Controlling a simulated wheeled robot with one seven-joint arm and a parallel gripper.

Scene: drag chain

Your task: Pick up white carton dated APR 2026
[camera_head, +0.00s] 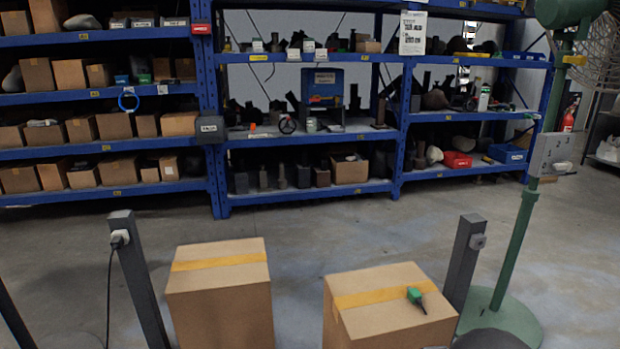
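I cannot make out a white carton or the date APR 2026 on anything in the head view. The large boxes nearby are brown: one cardboard box (220,300) stands at the lower middle, with yellow tape on top. A second cardboard box (385,325) stands to its right, also taped. A small green and black item (415,296) lies on the second box. My gripper is not in view. Small labels and print on the shelves are too small to read.
Blue shelving (300,140) with brown boxes and dark parts runs along the back. A grey post (137,280) with a plug stands left, another grey post (463,262) right. A green fan stand (515,230) is at far right. Grey floor (320,225) lies open before the shelves.

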